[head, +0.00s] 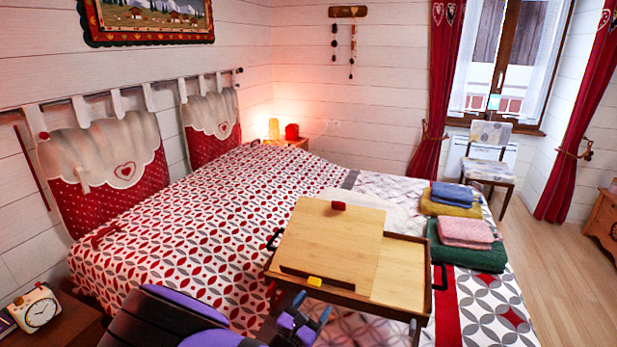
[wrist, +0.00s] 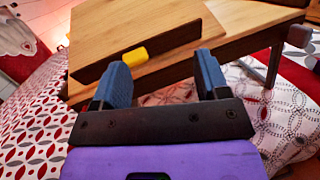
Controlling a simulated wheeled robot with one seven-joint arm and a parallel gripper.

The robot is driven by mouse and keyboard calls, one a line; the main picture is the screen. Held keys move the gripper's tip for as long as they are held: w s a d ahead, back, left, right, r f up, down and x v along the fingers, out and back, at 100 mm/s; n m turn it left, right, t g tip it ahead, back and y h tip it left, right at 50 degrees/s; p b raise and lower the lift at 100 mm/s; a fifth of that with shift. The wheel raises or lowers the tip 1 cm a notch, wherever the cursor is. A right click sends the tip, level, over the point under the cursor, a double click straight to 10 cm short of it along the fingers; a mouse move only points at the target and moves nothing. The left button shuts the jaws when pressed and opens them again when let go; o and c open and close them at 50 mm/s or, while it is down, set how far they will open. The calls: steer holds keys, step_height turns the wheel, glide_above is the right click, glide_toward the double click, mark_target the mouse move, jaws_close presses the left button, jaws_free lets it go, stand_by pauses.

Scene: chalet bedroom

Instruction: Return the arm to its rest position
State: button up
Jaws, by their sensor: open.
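My gripper (head: 312,312) is open, with nothing between its fingers, at the near edge of the wooden bed tray (head: 400,275). My purple and black arm reaches in from the bottom of the head view. In the wrist view my gripper (wrist: 158,78) shows two blue fingers spread apart, pointing toward the tray. A small yellow block (head: 314,282) lies by the dark ledge of the tray's raised panel; it also shows in the wrist view (wrist: 134,55), just beyond the fingers and apart from them.
The tray stands on a bed (head: 190,235) with a red, white and grey cover. A red block (head: 338,206) sits at the panel's top edge. Folded towels (head: 465,258) lie right of the tray. A clock (head: 35,311) stands at lower left. Wooden floor (head: 570,285) is clear at right.

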steer(key=s+d+r+m+g+y, duration=0.1)
steer(key=s+d+r+m+g, duration=0.1)
steer(key=d+r+m+g, duration=0.9)
steer(key=s+d+r+m+g+y, duration=0.15)
steer(key=d+r+m+g, duration=0.45)
steer(key=d+r, duration=0.6)
steer(key=s+d+r+m+t+y, duration=0.3)
steer(key=s+r+m+y, duration=0.1)
steer(key=s+r, duration=0.6)
steer(key=s+d+r+m+t+y, duration=0.3)
steer(key=s+r+m, duration=0.3)
steer(key=s+r, duration=0.4)
steer(key=shift+s+d+m+y, duration=0.2)
steer(key=shift+s+m+y, duration=0.1)
steer(key=shift+s+y, duration=0.65)
